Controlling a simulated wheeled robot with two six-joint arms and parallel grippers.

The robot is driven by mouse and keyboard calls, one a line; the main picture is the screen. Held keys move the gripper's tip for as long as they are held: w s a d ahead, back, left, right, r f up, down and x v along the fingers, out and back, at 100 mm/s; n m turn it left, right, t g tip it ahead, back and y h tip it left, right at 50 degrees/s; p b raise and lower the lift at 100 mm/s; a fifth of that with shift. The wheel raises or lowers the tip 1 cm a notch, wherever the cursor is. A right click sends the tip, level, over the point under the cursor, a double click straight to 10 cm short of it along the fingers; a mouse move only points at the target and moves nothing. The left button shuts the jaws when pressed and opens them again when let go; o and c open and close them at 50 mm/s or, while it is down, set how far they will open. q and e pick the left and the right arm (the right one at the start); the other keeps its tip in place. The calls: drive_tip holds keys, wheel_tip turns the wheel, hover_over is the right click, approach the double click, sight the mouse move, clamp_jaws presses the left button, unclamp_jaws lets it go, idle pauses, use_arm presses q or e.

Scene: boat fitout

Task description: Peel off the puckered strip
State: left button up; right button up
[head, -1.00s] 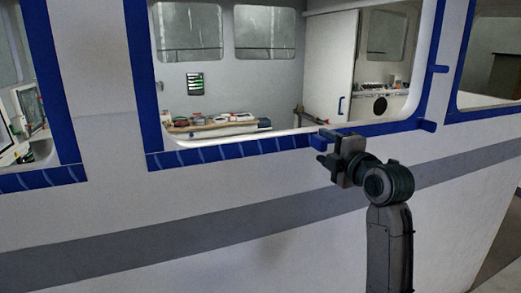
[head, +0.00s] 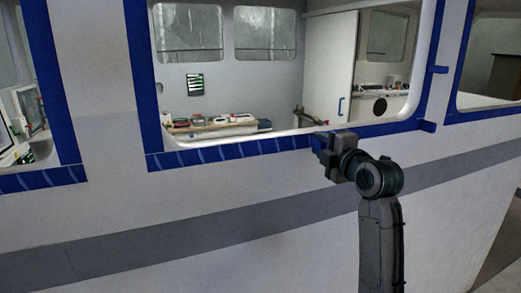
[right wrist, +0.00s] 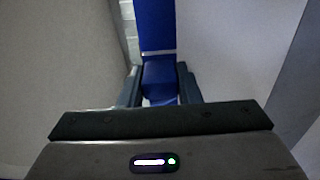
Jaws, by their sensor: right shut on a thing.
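A puckered blue strip (head: 235,147) with pale diagonal creases runs along the lower edge of the middle window. It lies against the hull for the length I can see. My right gripper (head: 322,145) is at the strip's right end, just below the window's sill. In the right wrist view, the fingers (right wrist: 159,88) are shut on the blue end of the strip (right wrist: 157,75), which sits between them. In the head view the gripper hides this end. My left gripper is not in view.
Another creased blue strip (head: 40,179) is under the left window.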

drive_tip(key=shift+s+f, duration=0.1)
drive_tip(key=shift+s+d, duration=0.1)
drive_tip(key=shift+s, duration=0.05)
drive_tip(key=shift+v, duration=0.75)
drive_tip(key=shift+s+d, duration=0.1)
drive_tip(key=shift+s, duration=0.25)
drive_tip(key=p+v, duration=0.1)
drive_tip(key=v, duration=0.7)
drive_tip(key=shift+s, duration=0.1)
